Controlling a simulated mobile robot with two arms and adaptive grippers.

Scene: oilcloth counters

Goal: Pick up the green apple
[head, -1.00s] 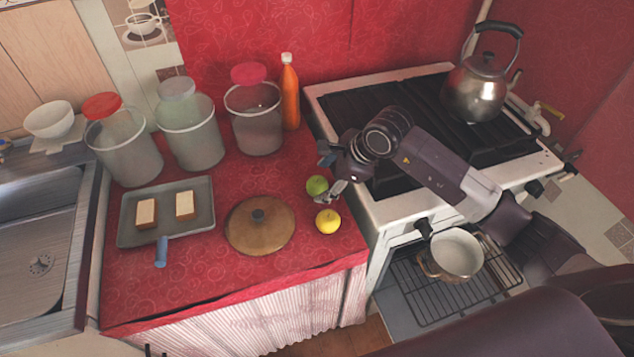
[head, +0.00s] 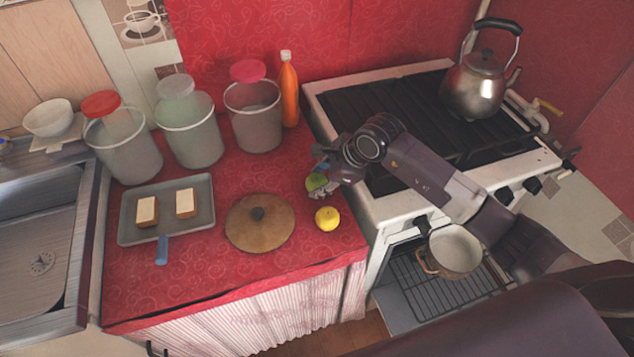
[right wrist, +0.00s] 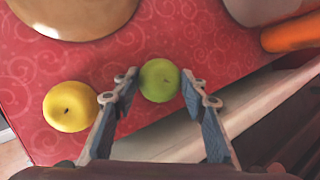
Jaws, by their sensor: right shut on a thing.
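The green apple (head: 315,182) is at the right side of the red counter, near the stove, partly hidden by my right gripper (head: 323,184) in the head view. In the right wrist view the apple (right wrist: 159,80) sits between the two fingertips of the right gripper (right wrist: 160,84), one finger on each side. The right gripper is shut on the apple. I cannot tell whether the apple is clear of the cloth. My left gripper is not in view.
A yellow apple (head: 327,218) lies close by in front, also in the right wrist view (right wrist: 70,106). A round wooden lid (head: 260,230) is to the left. An orange bottle (head: 289,92) stands behind. The stove (head: 345,97) borders the counter at right.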

